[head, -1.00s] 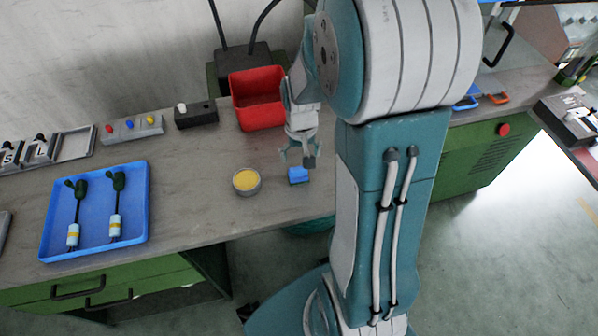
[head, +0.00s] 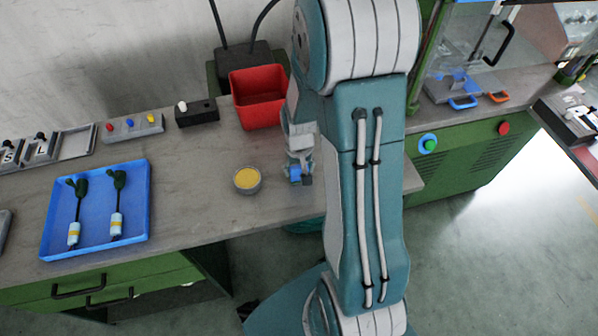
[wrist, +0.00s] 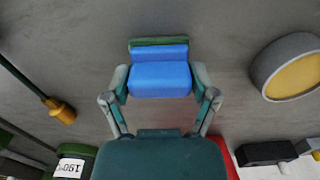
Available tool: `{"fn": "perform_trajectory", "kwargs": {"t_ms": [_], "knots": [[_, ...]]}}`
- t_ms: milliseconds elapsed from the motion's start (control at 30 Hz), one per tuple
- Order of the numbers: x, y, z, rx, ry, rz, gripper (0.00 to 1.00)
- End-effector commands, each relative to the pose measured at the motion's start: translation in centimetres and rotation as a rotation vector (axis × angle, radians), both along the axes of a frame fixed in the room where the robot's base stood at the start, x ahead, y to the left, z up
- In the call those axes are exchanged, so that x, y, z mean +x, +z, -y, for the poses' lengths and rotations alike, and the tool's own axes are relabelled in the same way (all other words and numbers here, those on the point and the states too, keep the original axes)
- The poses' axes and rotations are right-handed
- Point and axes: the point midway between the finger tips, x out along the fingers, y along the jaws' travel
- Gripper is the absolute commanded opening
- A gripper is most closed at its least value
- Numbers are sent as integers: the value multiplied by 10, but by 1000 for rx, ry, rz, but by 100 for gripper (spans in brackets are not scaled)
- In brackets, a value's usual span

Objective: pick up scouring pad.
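The scouring pad (wrist: 160,78) is a small blue block with a dark green layer along one side. In the wrist view it lies between the two fingers of my gripper (wrist: 160,82), which press against its left and right sides with no clear gap. In the head view the pad (head: 295,174) is at the front part of the bench, right of the round tin, partly hidden by my gripper (head: 299,178). It appears to be at bench level; I cannot tell whether it touches the bench.
A round tin with yellow contents (head: 247,180) stands just left of the pad. A red bin (head: 258,97) stands behind it. A blue tray (head: 97,208) with two cable parts lies at left. A black switch box (head: 196,113) and button panel (head: 134,127) are at the back.

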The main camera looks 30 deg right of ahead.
Motion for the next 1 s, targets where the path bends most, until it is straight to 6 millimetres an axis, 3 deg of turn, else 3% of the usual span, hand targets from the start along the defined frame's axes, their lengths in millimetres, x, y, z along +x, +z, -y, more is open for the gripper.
{"fn": "perform_trajectory", "kwargs": {"t_ms": [567, 733, 1000], "knots": [[0, 9, 0, 0, 0, 1, 22], [0, 35, 1, -2, -1, 6, 22], [-32, 96, 44, -3, -7, 7, 22]]}}
